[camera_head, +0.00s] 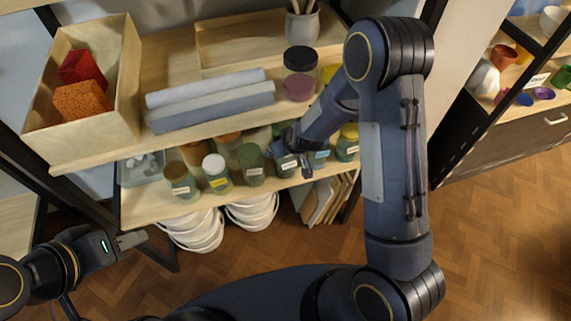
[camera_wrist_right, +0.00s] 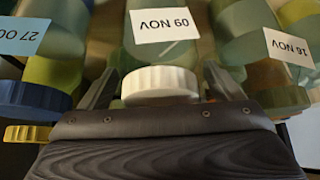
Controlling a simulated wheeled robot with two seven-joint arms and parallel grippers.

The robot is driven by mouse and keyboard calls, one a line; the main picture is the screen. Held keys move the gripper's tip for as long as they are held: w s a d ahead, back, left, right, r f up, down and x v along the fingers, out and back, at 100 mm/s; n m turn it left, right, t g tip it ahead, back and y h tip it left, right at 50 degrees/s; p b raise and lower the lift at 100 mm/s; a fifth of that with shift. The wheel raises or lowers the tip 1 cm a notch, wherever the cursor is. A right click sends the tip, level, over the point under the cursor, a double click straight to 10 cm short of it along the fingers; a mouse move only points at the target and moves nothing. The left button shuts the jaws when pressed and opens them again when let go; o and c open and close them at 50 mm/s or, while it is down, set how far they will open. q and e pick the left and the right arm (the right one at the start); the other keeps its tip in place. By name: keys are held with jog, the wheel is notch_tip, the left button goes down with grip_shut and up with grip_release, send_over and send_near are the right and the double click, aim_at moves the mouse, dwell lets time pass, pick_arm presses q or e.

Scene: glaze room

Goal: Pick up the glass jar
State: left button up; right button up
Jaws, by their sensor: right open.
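A glass jar with a white ridged lid (camera_wrist_right: 160,83) and a white label stands between the fingers of my right gripper (camera_wrist_right: 160,88) in the right wrist view. The fingers are apart, one on each side of the lid. I cannot tell whether they touch the glass. In the head view my right gripper (camera_head: 294,160) reaches into the lower shelf's row of jars and partly hides this jar (camera_head: 287,170). My left gripper (camera_head: 131,240) is at the lower left, away from the shelf; the angle hides whether its fingers are parted.
Neighbouring jars stand close on both sides: one with a blue label (camera_wrist_right: 25,37) and one labelled 16 NOV (camera_wrist_right: 285,48). The upper shelf (camera_head: 110,148) overhangs the row, with grey rolls (camera_head: 212,107) and a wooden box (camera_head: 130,62) on it. White bowls (camera_head: 197,232) are stacked below.

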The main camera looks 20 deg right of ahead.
grip_shut()
dwell(0.5)
